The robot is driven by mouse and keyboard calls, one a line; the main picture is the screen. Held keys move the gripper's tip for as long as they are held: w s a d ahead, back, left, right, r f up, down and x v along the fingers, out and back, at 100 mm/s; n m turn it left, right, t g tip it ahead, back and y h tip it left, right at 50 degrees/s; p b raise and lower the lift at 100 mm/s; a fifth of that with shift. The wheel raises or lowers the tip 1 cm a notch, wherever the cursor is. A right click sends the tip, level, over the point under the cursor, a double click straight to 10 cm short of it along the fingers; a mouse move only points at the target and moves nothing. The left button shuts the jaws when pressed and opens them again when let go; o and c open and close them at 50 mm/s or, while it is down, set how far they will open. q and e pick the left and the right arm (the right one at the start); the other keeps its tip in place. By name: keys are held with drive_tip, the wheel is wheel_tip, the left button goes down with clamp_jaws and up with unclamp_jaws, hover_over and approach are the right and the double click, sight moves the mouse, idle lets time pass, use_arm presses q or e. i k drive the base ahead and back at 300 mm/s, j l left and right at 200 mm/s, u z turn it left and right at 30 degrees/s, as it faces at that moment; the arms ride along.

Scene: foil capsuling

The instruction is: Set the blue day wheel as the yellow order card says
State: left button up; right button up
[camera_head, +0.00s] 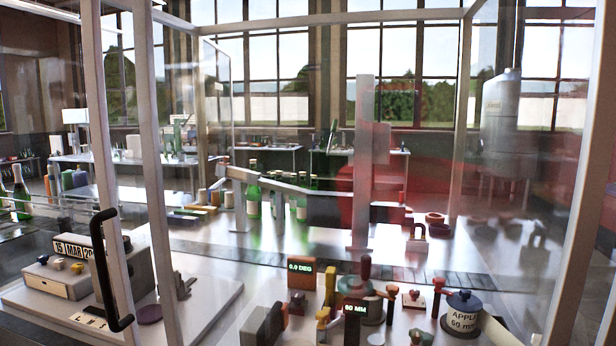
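A date unit (75,247) stands at the left behind the clear guard, with a drum display that seems to read "15 MAR 20", its right end cut off by a frame post. I cannot tell which part is the blue day wheel. I cannot make out a yellow order card. Neither of my grippers is in view.
A guard door with a black handle (108,270) stands in front of the date unit. Readouts "0.0 DEG" (300,267) and "90 MM" (356,309) stand at front centre. A dark-topped pot (462,316) is at the right. Green bottles (253,197) stand behind.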

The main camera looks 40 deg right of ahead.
sight(44, 259)
drive_tip(key=z, duration=4.55)
drive_tip(key=u, duration=0.45)
drive_tip(key=l+u, duration=0.1)
drive_tip(key=u, duration=1.3)
drive_tip(key=k+u, duration=0.1)
drive_tip(key=u, duration=1.3)
drive_tip(key=i+l+u, duration=0.1)
drive_tip(key=u, duration=1.05)
drive_tip(key=i+j+z, duration=0.15)
drive_tip(key=j, duration=0.2)
drive_tip(key=i+j+z, duration=0.2)
drive_tip(key=j, duration=0.15)
drive_tip(key=i+j+z, duration=0.15)
drive_tip(key=j, duration=0.25)
drive_tip(key=i+j+z, duration=0.2)
drive_tip(key=j, duration=0.2)
drive_tip(key=k+l, duration=0.05)
